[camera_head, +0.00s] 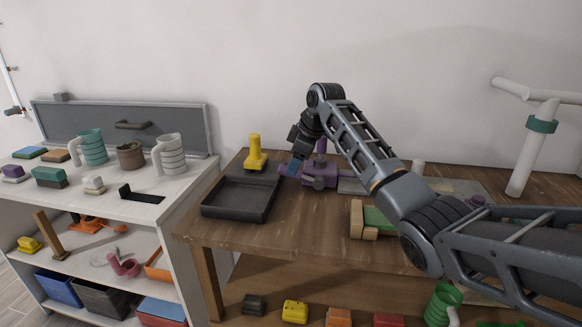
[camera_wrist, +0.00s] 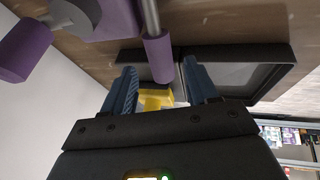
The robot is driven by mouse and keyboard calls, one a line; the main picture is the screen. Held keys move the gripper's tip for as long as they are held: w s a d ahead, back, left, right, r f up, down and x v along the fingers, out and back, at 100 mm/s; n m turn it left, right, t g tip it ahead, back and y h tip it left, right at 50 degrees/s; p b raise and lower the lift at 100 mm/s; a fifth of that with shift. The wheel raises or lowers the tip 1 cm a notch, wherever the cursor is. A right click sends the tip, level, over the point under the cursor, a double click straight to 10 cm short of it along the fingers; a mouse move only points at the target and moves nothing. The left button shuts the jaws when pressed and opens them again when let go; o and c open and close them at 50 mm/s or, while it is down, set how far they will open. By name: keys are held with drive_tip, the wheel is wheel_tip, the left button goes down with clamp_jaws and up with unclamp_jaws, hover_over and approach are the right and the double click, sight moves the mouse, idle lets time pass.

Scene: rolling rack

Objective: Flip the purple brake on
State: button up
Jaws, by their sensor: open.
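The purple brake (camera_head: 320,177) stands on the wooden table, partly hidden behind my arm in the head view. It has a purple base, an upright part and grey metal rods. In the wrist view its purple-gripped lever (camera_wrist: 158,58) points down between my fingertips, and a second purple knob (camera_wrist: 25,50) shows at the left. My gripper (camera_head: 292,168) is at the brake's left side. Its two fingers also show in the wrist view (camera_wrist: 160,80), open on either side of the lever grip. I cannot tell whether either finger touches it.
A black tray (camera_head: 212,210) lies left of the brake, with a yellow upright piece (camera_head: 255,156) behind it. A green and tan block (camera_head: 356,218) lies at the front right. A white shelf (camera_head: 195,190) with mugs stands left. A white post with a green band (camera_head: 541,126) stands right.

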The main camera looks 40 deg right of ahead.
drive_tip(key=shift+x, duration=1.75)
clamp_jaws()
